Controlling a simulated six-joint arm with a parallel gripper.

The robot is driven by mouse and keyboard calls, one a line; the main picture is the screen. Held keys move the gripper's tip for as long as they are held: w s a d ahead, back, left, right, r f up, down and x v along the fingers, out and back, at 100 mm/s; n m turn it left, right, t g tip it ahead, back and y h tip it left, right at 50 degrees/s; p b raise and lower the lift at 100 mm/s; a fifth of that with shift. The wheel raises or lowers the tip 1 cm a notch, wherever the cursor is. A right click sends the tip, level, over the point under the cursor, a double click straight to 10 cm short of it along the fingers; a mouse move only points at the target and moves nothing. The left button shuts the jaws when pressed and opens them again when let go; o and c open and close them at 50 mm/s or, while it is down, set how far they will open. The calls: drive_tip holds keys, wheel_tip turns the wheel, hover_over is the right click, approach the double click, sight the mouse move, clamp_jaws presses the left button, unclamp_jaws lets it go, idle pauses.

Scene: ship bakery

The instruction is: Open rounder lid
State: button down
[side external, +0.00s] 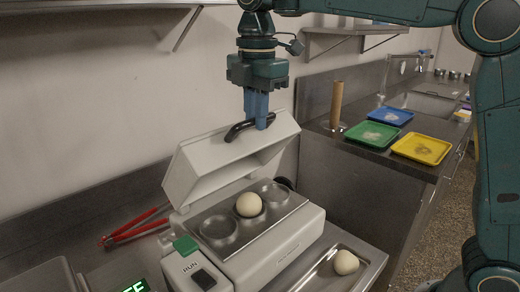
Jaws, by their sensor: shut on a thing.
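The rounder (285,248) is a pale grey machine on the steel counter. Its lid (215,163) is tilted up and back, clear of the row of round wells. A dough ball (249,204) sits in the middle well, and the wells on either side look empty. My gripper (258,118) points down with blue fingers shut on the black handle (240,130) at the lid's upper edge. The handle is partly hidden by the fingers. A green button (185,245) and a RUN switch are on the rounder's front left.
A second dough ball (346,262) lies in a steel tray (365,258) at the rounder's right. Red-handled tongs (135,227) lie to the left by the wall. Blue, green (372,134) and yellow (421,149) trays and a brown cylinder (336,104) are on the back-right counter. A shelf is above left.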

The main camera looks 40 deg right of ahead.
drive_tip(key=shift+w+f, duration=0.15)
drive_tip(key=shift+w, duration=0.6)
drive_tip(key=shift+w+r+g, duration=0.4)
drive_tip(key=shift+w+g, duration=0.2)
drive_tip(key=shift+w, duration=0.1)
drive_tip(key=shift+w+a+r, duration=0.1)
drive_tip(key=shift+w+r, duration=0.2)
drive_tip(key=shift+w, duration=0.45)
drive_tip(key=shift+w+r, duration=0.3)
drive_tip(key=shift+w, duration=0.45)
drive_tip(key=c, duration=1.5)
unclamp_jaws()
drive_tip(key=shift+w, duration=0.15)
drive_tip(key=shift+o, duration=0.5)
drive_tip(key=shift+r, duration=0.1)
drive_tip(key=shift+s, duration=0.3)
